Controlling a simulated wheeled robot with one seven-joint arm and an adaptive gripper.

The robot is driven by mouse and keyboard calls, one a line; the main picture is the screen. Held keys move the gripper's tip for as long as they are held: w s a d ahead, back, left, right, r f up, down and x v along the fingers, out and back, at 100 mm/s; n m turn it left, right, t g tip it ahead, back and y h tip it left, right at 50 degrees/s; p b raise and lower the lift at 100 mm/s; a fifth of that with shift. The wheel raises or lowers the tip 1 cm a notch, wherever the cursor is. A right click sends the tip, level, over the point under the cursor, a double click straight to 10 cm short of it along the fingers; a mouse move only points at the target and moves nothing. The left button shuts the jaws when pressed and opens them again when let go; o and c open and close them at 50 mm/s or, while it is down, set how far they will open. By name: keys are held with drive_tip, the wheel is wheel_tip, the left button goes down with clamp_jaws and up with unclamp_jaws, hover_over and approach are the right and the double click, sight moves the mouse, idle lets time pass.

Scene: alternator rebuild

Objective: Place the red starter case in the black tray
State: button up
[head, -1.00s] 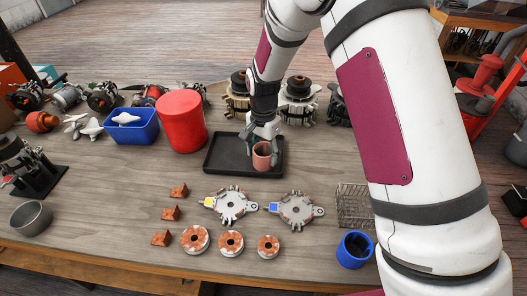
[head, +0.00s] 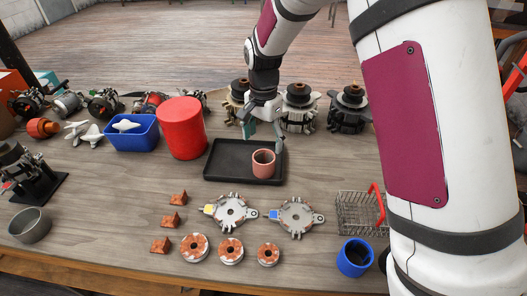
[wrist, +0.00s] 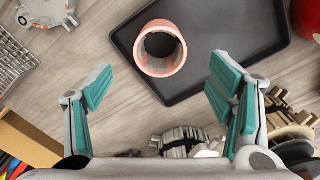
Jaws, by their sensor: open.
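The red starter case (head: 263,163), a dull pinkish-red hollow cylinder, stands upright in the black tray (head: 222,173), near its right front corner. In the wrist view the case (wrist: 161,67) shows its open top, close to the rim of the tray (wrist: 240,27). My gripper (head: 263,129) is open and empty, above and behind the case in the head view. In the wrist view its two teal-padded fingers stand wide apart, with the case ahead between them and clear of both.
A tall bright red cylinder (head: 182,128) and a blue bin (head: 131,136) stand left of the tray. Several stator-like parts (head: 299,108) stand behind it. Round plates (head: 231,209), copper rings, a wire basket (head: 358,214) and a blue cup (head: 355,258) lie in front.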

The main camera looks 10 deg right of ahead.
drive_tip(key=s+d+r+n+t, duration=0.1)
drive_tip(key=s+d+r+n, duration=0.1)
drive_tip(key=s+d+r, duration=0.5)
drive_tip(key=s+d+r+n+t, duration=0.1)
drive_tip(key=s+d+r+n, duration=0.15)
drive_tip(key=s+r, duration=0.8)
drive_tip(key=s+d+n, duration=0.2)
drive_tip(key=s, duration=0.5)
drive_tip(key=s+d+n+t, duration=0.1)
drive_tip(key=s+d+n, duration=0.1)
drive_tip(key=s, duration=0.6)
drive_tip(key=shift+r, duration=0.45)
drive_tip(key=shift+n, duration=0.25)
wheel_tip(320, 180, up, 4)
drive_tip(key=t+p, duration=0.1)
drive_tip(key=p, duration=0.2)
drive_tip(key=shift+s+f, duration=0.1)
